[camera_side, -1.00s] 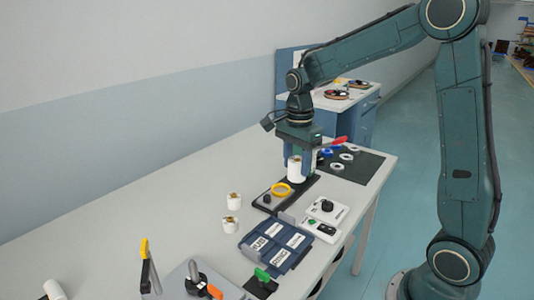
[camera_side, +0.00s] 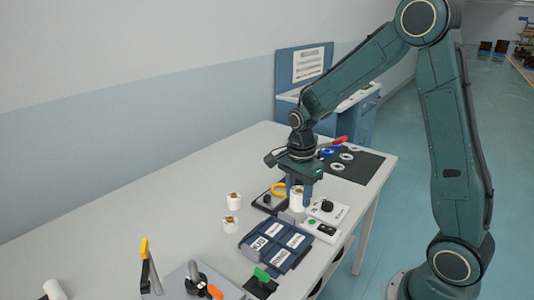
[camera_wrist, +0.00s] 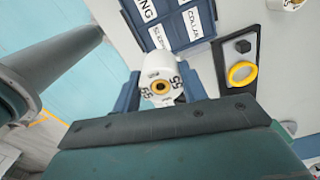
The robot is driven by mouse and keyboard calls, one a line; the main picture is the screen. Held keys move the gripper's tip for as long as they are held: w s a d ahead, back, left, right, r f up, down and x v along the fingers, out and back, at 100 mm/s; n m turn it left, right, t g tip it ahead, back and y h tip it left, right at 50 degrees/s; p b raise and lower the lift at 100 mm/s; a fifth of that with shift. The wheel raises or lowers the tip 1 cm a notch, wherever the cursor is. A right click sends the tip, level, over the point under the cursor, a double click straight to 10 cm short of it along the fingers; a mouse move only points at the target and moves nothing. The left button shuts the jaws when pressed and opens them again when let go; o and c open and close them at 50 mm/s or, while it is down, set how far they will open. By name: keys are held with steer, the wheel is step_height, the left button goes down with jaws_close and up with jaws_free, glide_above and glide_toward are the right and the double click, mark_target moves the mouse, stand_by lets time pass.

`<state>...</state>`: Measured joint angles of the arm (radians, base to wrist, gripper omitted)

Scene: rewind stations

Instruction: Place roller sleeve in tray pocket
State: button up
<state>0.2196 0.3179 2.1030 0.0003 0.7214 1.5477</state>
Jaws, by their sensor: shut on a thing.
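My gripper (camera_side: 300,190) is shut on a white roller sleeve (camera_side: 297,200) and holds it upright above the table. In the wrist view the sleeve (camera_wrist: 160,78) sits between the two blue fingers, with a yellow-brown ring and dark hole at its end and "55" printed on it. The dark blue tray (camera_side: 277,246) with labelled pockets lies nearer the camera, in front and left of my gripper. In the wrist view the tray (camera_wrist: 150,41) is just beyond the sleeve, and the sleeve covers part of its edge.
A dark plate with a yellow ring (camera_side: 279,189) is beside my gripper. A white control box (camera_side: 327,210) stands right of it. Two white rollers (camera_side: 232,215) stand left of the tray. A dark mat (camera_side: 355,166) with rings lies behind. Levers stand at the front.

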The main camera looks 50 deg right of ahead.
step_height(320, 180, down, 8)
steer(key=shift+f, duration=0.25)
steer(key=shift+f, duration=0.1)
steer(key=shift+f, duration=1.8)
steer(key=shift+f, duration=0.1)
steer(key=o, duration=1.1)
step_height(320, 180, up, 12)
steer(key=shift+f, duration=0.1)
steer(key=shift+r, duration=0.25)
